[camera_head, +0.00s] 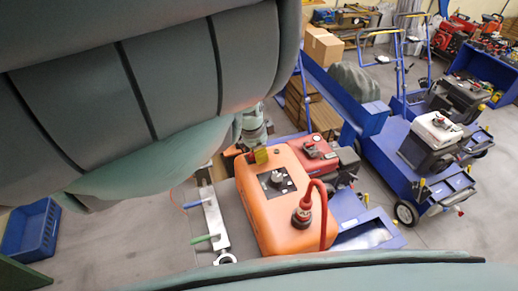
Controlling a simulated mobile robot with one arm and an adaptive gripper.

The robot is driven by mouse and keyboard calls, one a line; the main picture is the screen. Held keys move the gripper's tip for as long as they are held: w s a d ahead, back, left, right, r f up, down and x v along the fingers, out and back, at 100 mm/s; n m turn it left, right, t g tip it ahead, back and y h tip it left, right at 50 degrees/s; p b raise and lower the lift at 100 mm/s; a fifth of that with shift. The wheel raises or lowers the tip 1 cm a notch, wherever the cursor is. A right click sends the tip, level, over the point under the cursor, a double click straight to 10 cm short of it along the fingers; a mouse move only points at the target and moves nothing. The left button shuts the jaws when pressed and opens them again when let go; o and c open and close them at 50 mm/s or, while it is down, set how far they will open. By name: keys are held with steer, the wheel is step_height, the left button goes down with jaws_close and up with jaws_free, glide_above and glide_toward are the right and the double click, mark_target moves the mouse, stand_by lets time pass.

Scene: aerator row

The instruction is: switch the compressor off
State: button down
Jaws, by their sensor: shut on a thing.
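An orange box-shaped machine (279,215), which looks like the compressor, stands in the middle. Its top has a black panel with a pale round knob (277,178) and a red fitting with a red hose (302,214). My gripper (256,143) is partly hidden behind my large grey-green arm. It is at the machine's far left edge, shut on what looks like a small yellow piece (261,155). Whether this piece is the compressor's switch, I cannot tell. The knob's setting is too small to read.
A metal bar with blue and green handles (209,215) lies left of the orange machine. A red engine (314,150) stands close behind it. Blue carts (400,160) with engines fill the right. Cardboard boxes (323,47) and a blue crate (32,229) stand farther off.

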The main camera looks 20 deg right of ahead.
steer(key=shift+a+h, duration=0.1)
steer(key=shift+h, duration=0.7)
steer(key=c, duration=0.7)
jaws_free()
steer(key=shift+c, duration=0.2)
steer(key=shift+r, duration=0.2)
